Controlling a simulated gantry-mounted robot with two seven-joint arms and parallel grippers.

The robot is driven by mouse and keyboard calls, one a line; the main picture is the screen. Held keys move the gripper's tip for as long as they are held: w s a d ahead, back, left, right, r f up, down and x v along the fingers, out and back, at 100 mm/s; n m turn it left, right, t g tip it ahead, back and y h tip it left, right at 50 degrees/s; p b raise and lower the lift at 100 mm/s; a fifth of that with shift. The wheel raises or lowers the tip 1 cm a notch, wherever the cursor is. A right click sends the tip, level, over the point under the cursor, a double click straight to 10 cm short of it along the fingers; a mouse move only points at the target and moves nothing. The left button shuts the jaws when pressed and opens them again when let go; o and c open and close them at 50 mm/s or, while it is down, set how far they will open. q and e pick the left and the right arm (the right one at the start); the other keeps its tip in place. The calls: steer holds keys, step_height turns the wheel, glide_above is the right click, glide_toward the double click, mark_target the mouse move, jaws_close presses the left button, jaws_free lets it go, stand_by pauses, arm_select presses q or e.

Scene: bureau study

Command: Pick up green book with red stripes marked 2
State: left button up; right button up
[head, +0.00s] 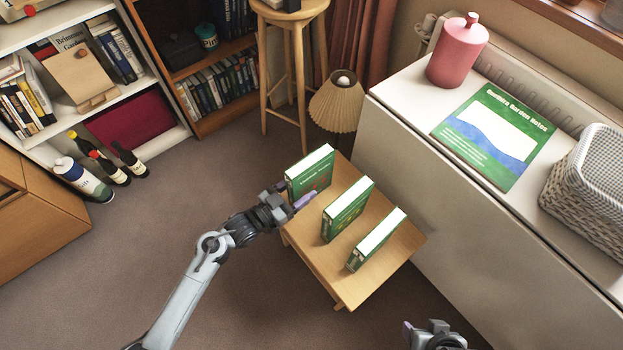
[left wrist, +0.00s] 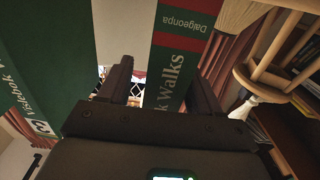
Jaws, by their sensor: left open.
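Three green books stand upright on a small wooden table in the head view: a back one (head: 311,174), a middle one (head: 346,211) and a front one (head: 375,241). My left gripper (head: 292,195) is open at the near end of the back book. In the left wrist view a green spine with a red band (left wrist: 183,40) stands just ahead of the fingers, nearer the right one; its number is not visible. Another green book, marked 3 (left wrist: 40,127), is at the left. My right gripper (head: 422,334) shows only partly at the bottom edge.
The wooden table (head: 352,288) is bare at its front corner. A white cabinet (head: 440,215) stands close on its right, and a lamp (head: 337,103) and stool (head: 291,20) stand behind. Open floor lies left of the table.

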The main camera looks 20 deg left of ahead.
arm_select(q)
steer(key=shift+a, duration=0.1)
steer(key=shift+c, duration=0.5)
jaws_close()
steer(key=shift+w+r, duration=0.1)
steer(key=shift+r, duration=0.1)
